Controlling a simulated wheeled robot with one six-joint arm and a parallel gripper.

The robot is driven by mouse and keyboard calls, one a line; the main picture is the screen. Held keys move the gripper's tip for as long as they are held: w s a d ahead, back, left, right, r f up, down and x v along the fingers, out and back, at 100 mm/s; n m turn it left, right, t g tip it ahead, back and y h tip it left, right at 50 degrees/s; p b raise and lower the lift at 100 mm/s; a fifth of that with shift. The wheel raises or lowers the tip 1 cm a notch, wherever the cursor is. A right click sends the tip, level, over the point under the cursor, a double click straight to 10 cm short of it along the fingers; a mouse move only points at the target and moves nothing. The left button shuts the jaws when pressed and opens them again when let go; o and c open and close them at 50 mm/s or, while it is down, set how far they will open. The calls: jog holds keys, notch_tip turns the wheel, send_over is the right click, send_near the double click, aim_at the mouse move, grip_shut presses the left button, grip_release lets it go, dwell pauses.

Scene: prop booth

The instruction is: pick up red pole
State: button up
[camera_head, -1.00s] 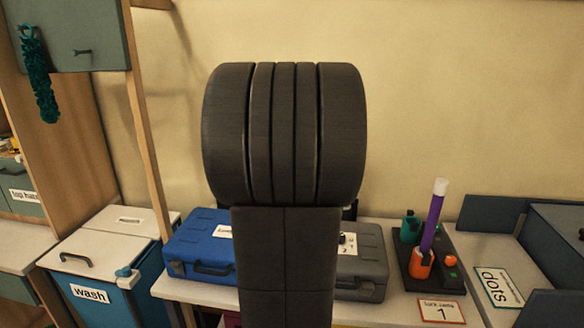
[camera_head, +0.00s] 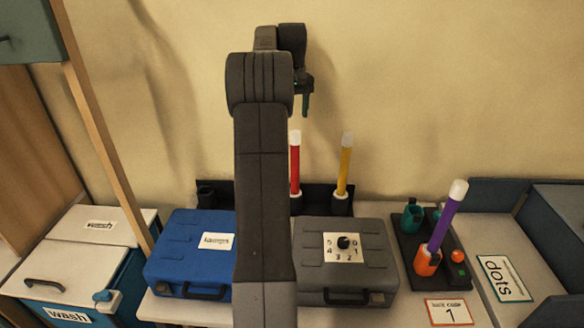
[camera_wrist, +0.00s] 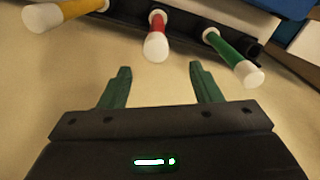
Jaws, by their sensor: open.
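The red pole (camera_head: 295,165) has a white tip and stands upright in a black holder behind the two cases, just right of my arm in the head view. In the wrist view the red pole (camera_wrist: 156,38) is at the top centre, beyond my fingertips and roughly between them. My gripper (camera_wrist: 160,70) is open, its two green fingers apart with nothing between them. In the head view my gripper (camera_head: 306,102) is raised above the red pole, mostly hidden behind my arm.
A yellow pole (camera_head: 345,165) and a green pole (camera_wrist: 232,56) flank the red one. A blue case (camera_head: 190,250) and a grey case (camera_head: 370,268) stand in front. A purple pole (camera_head: 447,217) stands in an orange holder at right.

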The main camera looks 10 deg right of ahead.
aim_at(295, 145)
notch_tip(295, 145, down, 7)
jog(key=shift+r, duration=0.15)
jog(key=shift+s+d+f+p, duration=0.15)
jog(key=shift+f+p, duration=0.35)
jog(key=shift+f, duration=0.85)
jog(key=shift+w+d+f+p, duration=0.15)
jog(key=shift+f+p, duration=0.35)
jog(key=shift+f, duration=0.85)
jog(key=c, duration=1.2)
grip_shut()
jog(key=shift+r, duration=0.1)
notch_tip(295, 145, up, 18)
jog(key=shift+b, duration=0.45)
jog(key=shift+p, duration=0.45)
